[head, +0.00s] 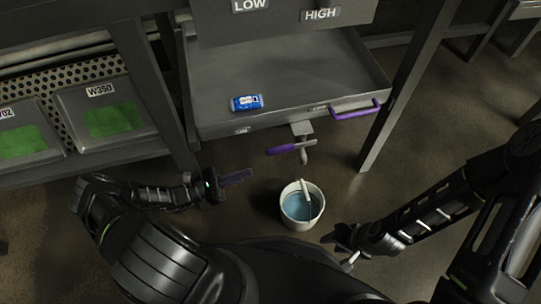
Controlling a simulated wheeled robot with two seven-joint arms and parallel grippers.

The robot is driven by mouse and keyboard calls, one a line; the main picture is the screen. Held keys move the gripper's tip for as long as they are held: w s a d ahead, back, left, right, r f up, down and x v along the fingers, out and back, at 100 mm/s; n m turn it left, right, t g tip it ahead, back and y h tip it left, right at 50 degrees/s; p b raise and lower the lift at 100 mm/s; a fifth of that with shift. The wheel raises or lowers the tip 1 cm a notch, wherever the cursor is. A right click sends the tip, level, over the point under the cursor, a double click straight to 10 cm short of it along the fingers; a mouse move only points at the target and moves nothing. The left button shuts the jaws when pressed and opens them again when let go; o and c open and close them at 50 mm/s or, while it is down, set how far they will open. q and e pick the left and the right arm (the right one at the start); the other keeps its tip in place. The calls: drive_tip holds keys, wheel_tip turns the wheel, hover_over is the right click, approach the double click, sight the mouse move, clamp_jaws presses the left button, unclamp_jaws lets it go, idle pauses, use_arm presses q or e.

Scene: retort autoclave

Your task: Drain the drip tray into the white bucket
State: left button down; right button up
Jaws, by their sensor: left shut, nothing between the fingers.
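The grey drip tray (290,75) sits under the box marked LOW and HIGH and has a purple handle (357,112) on its front right. Below its front edge hangs a drain spout (304,156) with a purple valve lever (284,149) pointing left. The white bucket (287,214) stands on the floor below and slightly in front of the spout. It holds bluish liquid, and a pale rod-like piece leans inside. My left gripper (238,178) is shut and empty, left of the bucket and below the lever. My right gripper (334,237) is low, right of the bucket; its fingers are unclear.
A blue packet (246,102) lies on the tray near its front edge. At left, a shelf holds grey bins with green contents, one labelled W350 (100,92). Table legs (398,95) stand either side of the tray.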

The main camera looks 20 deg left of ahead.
use_arm(q)
drive_tip(key=shift+d, duration=0.1)
approach(292, 147)
drive_tip(key=w+d+f, duration=0.3)
drive_tip(key=d, duration=0.1)
drive_tip(key=shift+a+r+p, duration=0.25)
drive_tip(key=shift+r+p, duration=0.2)
drive_tip(key=shift+p, duration=0.05)
drive_tip(key=shift+s, duration=0.1)
